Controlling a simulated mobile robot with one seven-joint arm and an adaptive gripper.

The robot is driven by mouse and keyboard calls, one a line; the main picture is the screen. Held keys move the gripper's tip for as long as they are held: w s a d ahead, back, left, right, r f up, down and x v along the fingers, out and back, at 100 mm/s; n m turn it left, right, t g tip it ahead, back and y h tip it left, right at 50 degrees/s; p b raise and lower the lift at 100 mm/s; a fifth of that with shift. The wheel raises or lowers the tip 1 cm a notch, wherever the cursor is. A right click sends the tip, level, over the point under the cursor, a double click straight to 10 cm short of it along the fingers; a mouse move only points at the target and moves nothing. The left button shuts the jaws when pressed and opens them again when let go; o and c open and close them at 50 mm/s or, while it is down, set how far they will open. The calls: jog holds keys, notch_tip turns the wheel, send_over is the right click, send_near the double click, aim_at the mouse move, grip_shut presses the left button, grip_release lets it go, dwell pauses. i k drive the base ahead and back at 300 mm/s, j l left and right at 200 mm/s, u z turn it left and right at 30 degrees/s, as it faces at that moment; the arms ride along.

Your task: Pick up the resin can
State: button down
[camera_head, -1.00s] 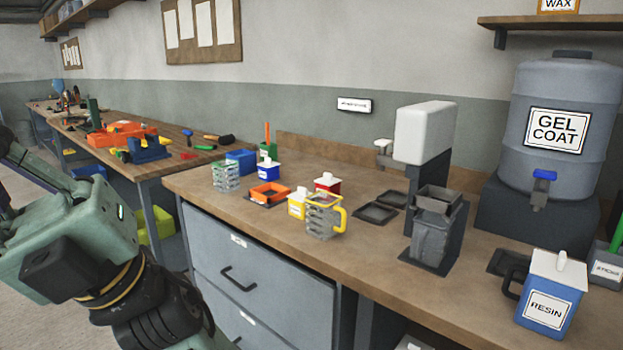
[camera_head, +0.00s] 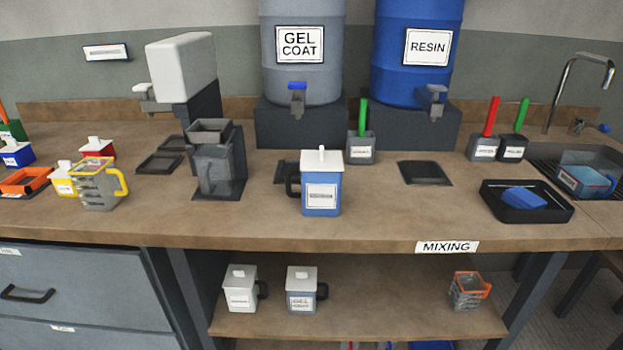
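The resin can (camera_head: 321,190) is a blue can with a white lid, a white spout, a pale label and a dark handle on its left side. It stands upright near the front edge of the wooden workbench (camera_head: 380,222), in the middle of the head view. Its label read RESIN in the earlier frame. My gripper is not in the head view now, so I cannot see its state or where it is relative to the can.
A grey GEL COAT drum (camera_head: 300,70) and a blue RESIN drum (camera_head: 410,75) stand behind the can. A grey dispenser (camera_head: 214,160) is to its left, a black tray (camera_head: 528,203) to its right. Two lidded cans (camera_head: 240,290) (camera_head: 302,291) sit on the shelf below.

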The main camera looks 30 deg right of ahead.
aim_at(321, 193)
jog(key=k+l+u, duration=0.1)
jog(key=l, duration=0.4)
jog(key=k+l+u, duration=0.15)
jog(key=l, duration=0.3)
jog(key=k+l+u, duration=0.1)
jog(key=k+l, duration=0.15)
jog(key=l, duration=0.2)
jog(key=k+l+u, duration=0.1)
jog(key=k+l, duration=0.15)
jog(key=l, duration=0.2)
jog(key=k+l+u, duration=0.15)
jog(key=l, duration=0.3)
jog(key=k+l+u, duration=0.1)
jog(key=k+l, duration=0.2)
jog(key=l, duration=0.35)
jog(key=i+l, duration=0.15)
jog(key=l, duration=0.2)
